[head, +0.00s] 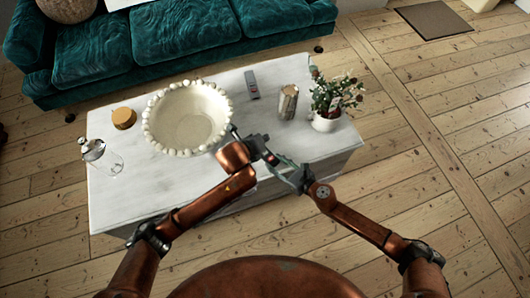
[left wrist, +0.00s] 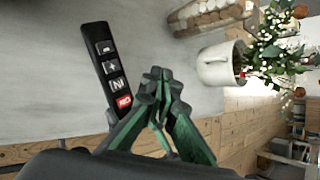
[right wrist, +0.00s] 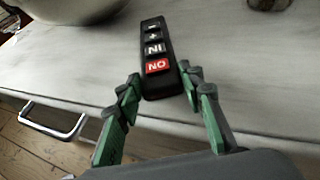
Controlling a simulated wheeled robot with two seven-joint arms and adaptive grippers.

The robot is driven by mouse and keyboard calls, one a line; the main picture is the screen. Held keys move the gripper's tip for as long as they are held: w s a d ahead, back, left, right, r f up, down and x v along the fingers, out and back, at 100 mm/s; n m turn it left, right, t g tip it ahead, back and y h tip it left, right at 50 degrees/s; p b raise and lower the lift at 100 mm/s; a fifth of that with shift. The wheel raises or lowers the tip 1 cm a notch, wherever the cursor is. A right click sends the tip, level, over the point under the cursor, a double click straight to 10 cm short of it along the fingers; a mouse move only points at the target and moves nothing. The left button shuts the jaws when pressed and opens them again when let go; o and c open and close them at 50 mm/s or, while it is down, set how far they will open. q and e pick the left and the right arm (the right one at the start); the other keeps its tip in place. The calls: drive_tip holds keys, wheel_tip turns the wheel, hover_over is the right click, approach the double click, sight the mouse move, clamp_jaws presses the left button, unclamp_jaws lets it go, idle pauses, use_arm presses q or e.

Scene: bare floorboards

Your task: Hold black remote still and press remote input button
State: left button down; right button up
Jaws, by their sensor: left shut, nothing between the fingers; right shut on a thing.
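The black remote (right wrist: 150,92) sits between the fingertips of my right gripper (right wrist: 159,76), which is shut on it, with the table top behind. Its red button (right wrist: 157,66) is nearest my right gripper; the IN button (right wrist: 154,49) is just beyond, then plus and minus buttons. In the left wrist view the remote (left wrist: 96,57) is at the left, button face showing. My left gripper (left wrist: 160,75) is shut and empty, fingertips to the right of the remote's buttons. In the head view my left gripper (head: 270,156) and right gripper (head: 279,167) are close together, and the remote is hard to make out.
A teal sofa (head: 180,35) is behind.

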sight(264, 154)
use_arm(q)
drive_tip(key=shift+f, duration=4.4)
drive_tip(key=shift+f, duration=0.2)
drive_tip(key=shift+f, duration=0.2)
drive_tip(key=shift+f, duration=0.45)
drive_tip(key=shift+r, duration=0.85)
drive_tip(key=shift+r, duration=2.5)
